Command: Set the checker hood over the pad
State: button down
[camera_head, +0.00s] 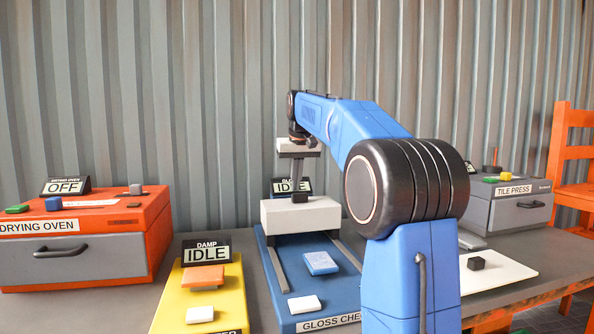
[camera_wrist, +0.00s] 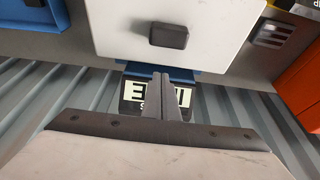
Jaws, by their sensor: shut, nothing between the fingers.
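The white checker hood (camera_head: 300,216) stands over the back of the blue gloss checker base (camera_head: 264,240), between two grey rails. Its dark knob (camera_head: 299,198) is on top and also shows in the wrist view (camera_wrist: 168,35). A light blue slab (camera_head: 320,263) lies on the base in front of the hood, uncovered. I cannot tell whether it is the pad or rests on it. A white block (camera_head: 304,304) is nearer the front edge. My gripper (camera_head: 298,183) is shut and empty, pointing down above the hood; in the wrist view its fingertips (camera_wrist: 160,76) appear apart from the knob.
A gloss sign (camera_head: 291,186) reading IDLE stands behind the hood, close to the wall. The yellow damp station (camera_head: 173,297) is at left, with the orange drying oven (camera_head: 150,232) beyond. The tile press (camera_head: 520,208) and a white board (camera_head: 505,272) are right.

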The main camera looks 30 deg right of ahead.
jog(key=shift+s+a, duration=0.15)
jog(key=shift+s, duration=0.35)
jog(key=shift+s+a, duration=0.15)
jog(key=shift+s, duration=0.35)
jog(key=shift+s+a+f, duration=0.1)
jog(key=shift+s+a, duration=0.15)
jog(key=shift+s, duration=0.65)
jog(key=s+a, duration=0.2)
jog(key=s, duration=0.7)
jog(key=s+a, duration=0.3)
jog(key=s, duration=0.6)
jog(key=shift+s+a, duration=0.2)
jog(key=shift+s, duration=0.15)
jog(key=shift+f, duration=0.1)
